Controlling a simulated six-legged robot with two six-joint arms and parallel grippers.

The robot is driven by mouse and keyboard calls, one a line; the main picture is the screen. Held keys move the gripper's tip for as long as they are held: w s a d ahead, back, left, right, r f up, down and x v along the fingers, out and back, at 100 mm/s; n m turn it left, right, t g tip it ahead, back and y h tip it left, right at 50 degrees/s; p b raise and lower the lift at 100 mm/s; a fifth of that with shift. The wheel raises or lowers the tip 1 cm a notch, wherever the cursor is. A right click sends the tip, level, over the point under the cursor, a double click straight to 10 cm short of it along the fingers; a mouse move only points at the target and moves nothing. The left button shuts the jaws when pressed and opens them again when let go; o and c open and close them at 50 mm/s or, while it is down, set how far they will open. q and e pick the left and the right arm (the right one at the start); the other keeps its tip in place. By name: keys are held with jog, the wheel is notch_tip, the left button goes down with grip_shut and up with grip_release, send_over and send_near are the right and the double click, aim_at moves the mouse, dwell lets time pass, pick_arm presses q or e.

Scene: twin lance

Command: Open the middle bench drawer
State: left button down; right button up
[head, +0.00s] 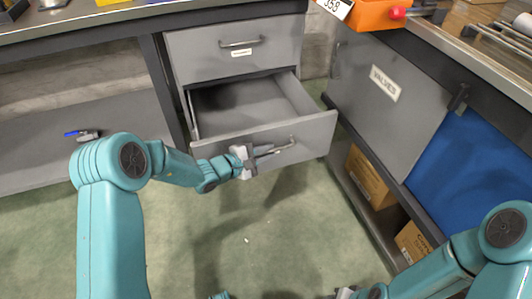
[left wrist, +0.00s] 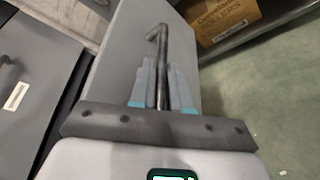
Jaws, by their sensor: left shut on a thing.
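The grey bench drawer (head: 240,100) below the top drawer is pulled well out, and its empty inside shows in the head view. Its metal bar handle (head: 285,147) is on the front panel. My left gripper (head: 264,153) is at this handle and shut on it. In the left wrist view the bar handle (left wrist: 162,45) runs between the two fingers of the left gripper (left wrist: 162,80), and its bent end sticks out past them. My right gripper (head: 345,293) only just shows at the bottom edge, so its jaws cannot be made out.
A shut top drawer (head: 235,55) with a handle and label is above. At right stands a grey cabinet with a VALVES label (head: 385,83), a blue panel (head: 480,165) and cardboard boxes (head: 368,180) on its low shelf. An orange box (head: 372,14) is on the bench. The green floor in front is clear.

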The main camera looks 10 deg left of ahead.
pick_arm(q)
jog(key=shift+a, duration=0.1)
jog(key=c, duration=1.4)
grip_release()
jog(key=shift+c, duration=0.2)
jog(key=p+v, duration=0.4)
jog(key=v, duration=1.2)
jog(key=shift+s, duration=0.1)
